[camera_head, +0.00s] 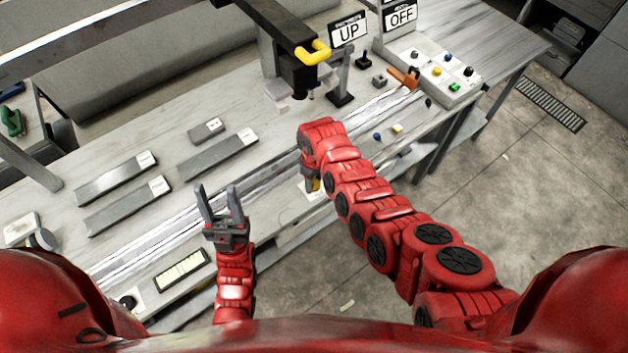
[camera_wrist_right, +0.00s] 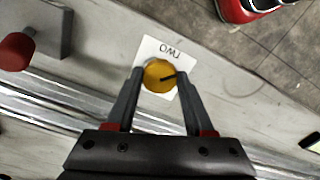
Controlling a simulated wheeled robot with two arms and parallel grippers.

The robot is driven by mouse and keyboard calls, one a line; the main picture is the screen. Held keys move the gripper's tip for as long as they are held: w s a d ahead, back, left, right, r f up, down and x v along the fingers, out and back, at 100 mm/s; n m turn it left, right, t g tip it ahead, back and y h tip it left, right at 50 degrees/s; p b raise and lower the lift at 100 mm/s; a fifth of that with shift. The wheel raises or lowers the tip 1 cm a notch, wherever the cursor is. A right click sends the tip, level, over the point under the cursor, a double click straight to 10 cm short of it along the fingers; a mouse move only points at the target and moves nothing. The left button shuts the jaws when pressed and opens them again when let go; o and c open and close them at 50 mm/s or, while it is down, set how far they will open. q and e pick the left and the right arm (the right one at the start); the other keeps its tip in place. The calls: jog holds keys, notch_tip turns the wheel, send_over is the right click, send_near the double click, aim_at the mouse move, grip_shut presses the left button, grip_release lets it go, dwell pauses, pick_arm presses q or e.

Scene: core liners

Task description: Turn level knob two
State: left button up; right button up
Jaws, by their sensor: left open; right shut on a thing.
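Level knob two is a round yellow knob with a dark pointer line (camera_wrist_right: 158,81), mounted on a white plate marked TWO (camera_wrist_right: 166,47) that appears upside down in the right wrist view. My right gripper (camera_wrist_right: 161,73) has its two fingers on either side of the knob, shut on it. In the head view, a bit of yellow shows below the right gripper (camera_head: 311,182) at the bench's front edge; my red arm hides part of this area. My left gripper (camera_head: 216,188) is open and empty, fingers pointing up over the front of the bench.
Grey core liners (camera_head: 218,154) and metal rails (camera_head: 160,237) lie along the bench at left. A black arm with a yellow handle (camera_head: 312,52) overhangs the middle.

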grip_shut()
jog(key=shift+f+m+b, duration=0.25)
jog(key=shift+m+b, duration=0.15)
jog(key=shift+b, duration=0.05)
jog(key=m+b, duration=0.2)
jog(key=b, duration=0.1)
jog(key=shift+f+m, duration=0.1)
jog(key=shift+m, duration=0.3)
jog(key=shift+m+b, duration=0.6)
jog(key=shift+b, duration=0.05)
jog(key=shift+s+r, duration=0.1)
jog(key=shift+r, duration=0.2)
jog(key=o, duration=1)
grip_release()
jog(key=shift+o, duration=0.2)
